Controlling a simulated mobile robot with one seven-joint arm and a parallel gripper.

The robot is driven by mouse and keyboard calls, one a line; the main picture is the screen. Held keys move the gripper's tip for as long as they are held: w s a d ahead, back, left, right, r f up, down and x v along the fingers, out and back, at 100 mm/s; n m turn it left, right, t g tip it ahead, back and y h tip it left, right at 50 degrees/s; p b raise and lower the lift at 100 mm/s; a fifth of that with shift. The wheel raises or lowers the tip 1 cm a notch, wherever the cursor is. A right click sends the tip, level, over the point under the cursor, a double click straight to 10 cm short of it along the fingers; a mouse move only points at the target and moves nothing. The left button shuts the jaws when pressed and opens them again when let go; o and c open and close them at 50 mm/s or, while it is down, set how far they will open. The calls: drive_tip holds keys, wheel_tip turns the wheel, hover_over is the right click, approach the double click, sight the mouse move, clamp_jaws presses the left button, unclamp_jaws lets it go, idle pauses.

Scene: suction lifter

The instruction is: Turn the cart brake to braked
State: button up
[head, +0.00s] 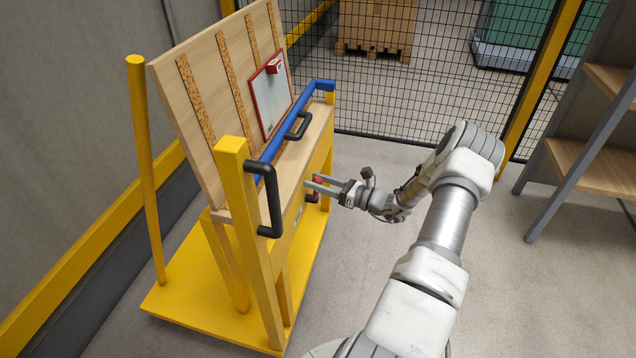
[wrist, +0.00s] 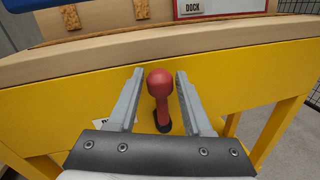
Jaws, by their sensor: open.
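The cart brake is a lever with a red knob (wrist: 159,83) on the yellow front side of the cart (head: 180,290). In the wrist view its red handle stands between my two fingers, with a dark base at its lower end. In the head view the red knob (head: 317,180) shows at my fingertips. My gripper (wrist: 158,90) is open, with one finger on each side of the knob and a visible gap on both sides. My gripper (head: 312,184) comes to the cart from the right. A label beside the lever is mostly hidden by my left finger.
A black handle (head: 268,200) and a blue bar (head: 285,135) are on the cart near my gripper. A slanted wooden board (head: 215,100) stands on it, with a red-framed sign (head: 268,100). A mesh fence (head: 430,80) is behind; shelves (head: 590,165) stand right. The floor between is clear.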

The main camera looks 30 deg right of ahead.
drive_tip(key=shift+c, duration=0.2)
clamp_jaws()
idle(1.2)
